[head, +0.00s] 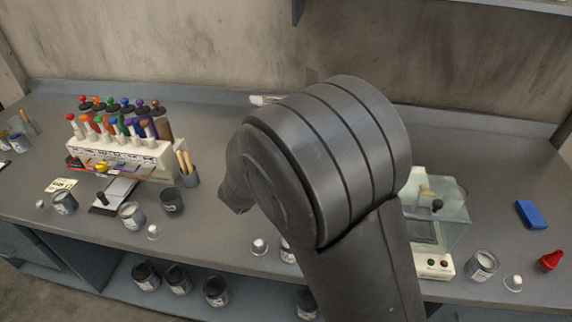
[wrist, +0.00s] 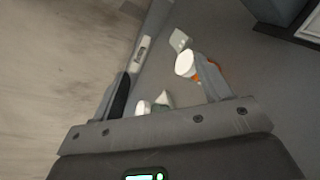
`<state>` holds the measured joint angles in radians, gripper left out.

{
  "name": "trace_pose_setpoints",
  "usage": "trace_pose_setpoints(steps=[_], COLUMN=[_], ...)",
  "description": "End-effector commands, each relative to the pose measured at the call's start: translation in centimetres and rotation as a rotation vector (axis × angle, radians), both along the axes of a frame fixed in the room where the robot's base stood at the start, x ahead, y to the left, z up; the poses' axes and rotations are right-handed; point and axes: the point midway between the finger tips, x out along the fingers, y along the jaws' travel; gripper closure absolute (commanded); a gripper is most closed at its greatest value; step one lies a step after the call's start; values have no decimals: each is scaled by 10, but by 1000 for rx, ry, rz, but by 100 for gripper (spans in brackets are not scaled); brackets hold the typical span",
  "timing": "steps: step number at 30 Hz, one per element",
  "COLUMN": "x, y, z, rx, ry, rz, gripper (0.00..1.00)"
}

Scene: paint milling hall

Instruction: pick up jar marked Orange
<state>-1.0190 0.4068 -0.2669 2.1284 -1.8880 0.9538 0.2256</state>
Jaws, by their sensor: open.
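In the wrist view my gripper (wrist: 162,72) is open, with its two fingers wide apart. A small white-topped item (wrist: 185,63) with orange beside it (wrist: 211,72) shows by the right finger, which partly covers it. I cannot tell whether it is a jar marked Orange. In the head view several small jars stand on the bench, such as a grey jar (head: 64,202), a pale-topped jar (head: 132,215), a dark jar (head: 172,200) and a jar at the right (head: 482,266). Their labels are too small to read. My arm hides the middle of the bench and my gripper there.
A white rack (head: 125,150) with several coloured handles stands at the left on the grey bench (head: 225,225). A clear-sided box (head: 448,212), a blue block (head: 531,214) and a red item (head: 550,261) are at the right. Several dark jars (head: 177,279) sit on the shelf below.

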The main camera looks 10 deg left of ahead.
Motion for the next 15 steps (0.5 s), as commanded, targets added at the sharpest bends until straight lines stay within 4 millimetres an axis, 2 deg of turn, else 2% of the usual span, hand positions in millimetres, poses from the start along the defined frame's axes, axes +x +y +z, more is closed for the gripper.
trace_pose_setpoints(steps=[3,7,10,15], x=[21,39,47,51], y=[1,-5,-7,-7], z=[-12,-17,-21,-27], rx=[-301,-583,-721,-809], ry=[-57,-108,-132,-149], rz=[120,213,259,288], gripper=[29,29,29,29])
